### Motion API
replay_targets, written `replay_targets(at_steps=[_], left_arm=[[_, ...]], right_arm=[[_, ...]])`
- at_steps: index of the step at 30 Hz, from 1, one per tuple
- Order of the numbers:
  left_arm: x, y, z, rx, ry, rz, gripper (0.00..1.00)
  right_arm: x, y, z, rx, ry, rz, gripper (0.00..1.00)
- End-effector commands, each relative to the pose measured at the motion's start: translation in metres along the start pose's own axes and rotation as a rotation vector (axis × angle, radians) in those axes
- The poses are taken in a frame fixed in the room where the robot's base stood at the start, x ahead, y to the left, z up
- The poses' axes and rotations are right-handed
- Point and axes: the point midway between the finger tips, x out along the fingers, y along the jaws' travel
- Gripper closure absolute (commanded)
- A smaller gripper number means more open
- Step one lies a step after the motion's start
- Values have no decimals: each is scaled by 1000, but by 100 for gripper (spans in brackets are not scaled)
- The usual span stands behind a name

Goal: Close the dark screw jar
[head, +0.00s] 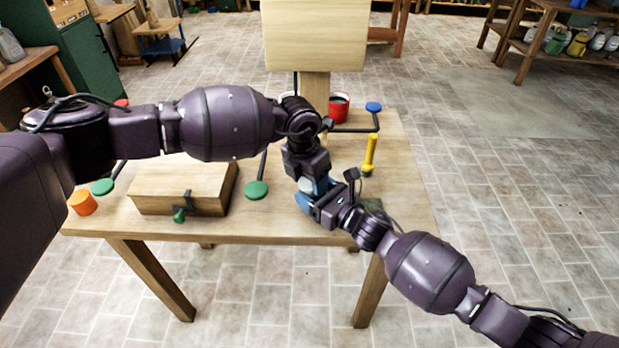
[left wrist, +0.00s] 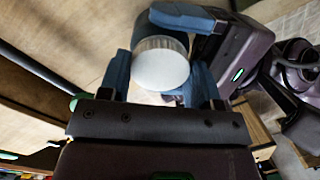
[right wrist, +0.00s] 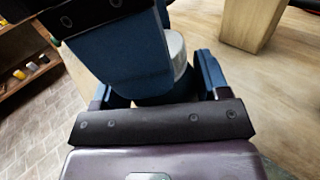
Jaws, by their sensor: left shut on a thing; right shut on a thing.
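A white ridged lid (left wrist: 161,69) is between the two blue fingers of my left gripper (left wrist: 163,80), which is shut on it from above. The lid also shows as a pale patch in the head view (head: 306,185). The dark jar (left wrist: 147,32) is right behind the lid in the left wrist view, mostly hidden by the lid and fingers. My right gripper (head: 317,203) is shut on the jar, low over the table's right half. In the right wrist view the lid (right wrist: 177,48) shows behind a blue finger. Whether the lid is seated on the jar cannot be told.
The wooden table (head: 290,228) holds a wooden box (head: 180,190) with a green knob, an orange cup (head: 82,203), a red cup (head: 339,107), a yellow handle (head: 370,153) and green discs. A wooden board on a post (head: 315,92) stands behind the grippers.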

Motion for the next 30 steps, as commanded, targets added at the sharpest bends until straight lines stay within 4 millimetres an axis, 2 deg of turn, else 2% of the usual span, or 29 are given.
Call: replay_targets(at_steps=[6, 17, 18, 22, 30], left_arm=[[0, 1, 0, 193, 1, 1, 71], [0, 1, 0, 221, 1, 1, 71], [0, 1, 0, 221, 1, 1, 38], [0, 1, 0, 221, 1, 1, 18], [-1, -1, 0, 223, 0, -2, 17]], right_arm=[[0, 0, 1, 0, -1, 0, 98], [0, 0, 1, 0, -1, 0, 98], [0, 0, 0, 0, -1, 0, 98], [0, 0, 0, 0, -1, 0, 98], [0, 0, 1, 0, -1, 0, 98]])
